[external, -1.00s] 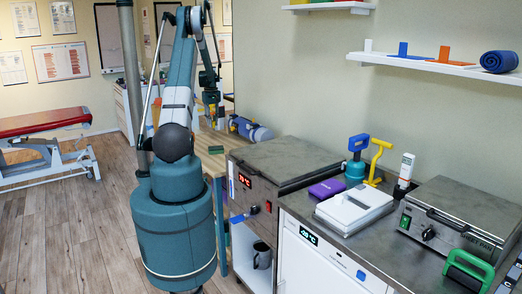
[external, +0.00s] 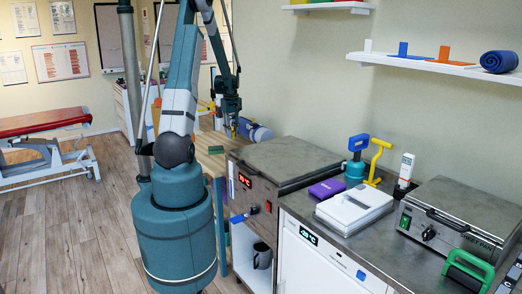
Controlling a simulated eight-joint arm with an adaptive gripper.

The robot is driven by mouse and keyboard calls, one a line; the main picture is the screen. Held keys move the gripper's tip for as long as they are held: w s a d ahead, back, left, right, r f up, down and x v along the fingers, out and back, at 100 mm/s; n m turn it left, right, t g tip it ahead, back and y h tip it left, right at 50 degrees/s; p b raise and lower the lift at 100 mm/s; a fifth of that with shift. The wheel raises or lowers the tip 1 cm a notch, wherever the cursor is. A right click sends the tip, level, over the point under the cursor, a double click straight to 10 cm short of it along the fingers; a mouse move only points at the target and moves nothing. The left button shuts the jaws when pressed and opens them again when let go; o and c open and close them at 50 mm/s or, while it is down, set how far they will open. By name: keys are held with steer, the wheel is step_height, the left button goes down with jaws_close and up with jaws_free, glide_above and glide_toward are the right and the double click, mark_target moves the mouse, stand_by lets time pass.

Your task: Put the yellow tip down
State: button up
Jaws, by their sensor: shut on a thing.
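My gripper (external: 231,118) is over the far part of the wooden table, small and dark in the external view. It is shut on the yellow tip (external: 234,130), of which only a small yellow sliver shows below the fingers. The tip appears to be above the table top, but I cannot tell the exact height. The fingers hide most of it.
The wooden table (external: 207,158) has a small dark green block (external: 216,149) near its front. A blue roll (external: 256,131) lies just right of my gripper. A steel heater unit (external: 285,160) stands nearer the camera, with a cluttered counter to its right.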

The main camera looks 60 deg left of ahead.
steer(key=s+d, duration=0.2)
steer(key=d, duration=0.6)
steer(key=shift+s+f, duration=0.2)
steer(key=shift+s, duration=0.05)
steer(key=shift+f+b, duration=0.7)
steer(key=shift+f, duration=2.45)
steer(key=shift+f, duration=0.1)
steer(key=shift+f+b, duration=0.3)
steer(key=shift+f, duration=1.5)
steer(key=shift+f, duration=0.15)
steer(key=o, duration=0.8)
steer(key=shift+c, duration=0.2)
steer(key=shift+r, duration=0.2)
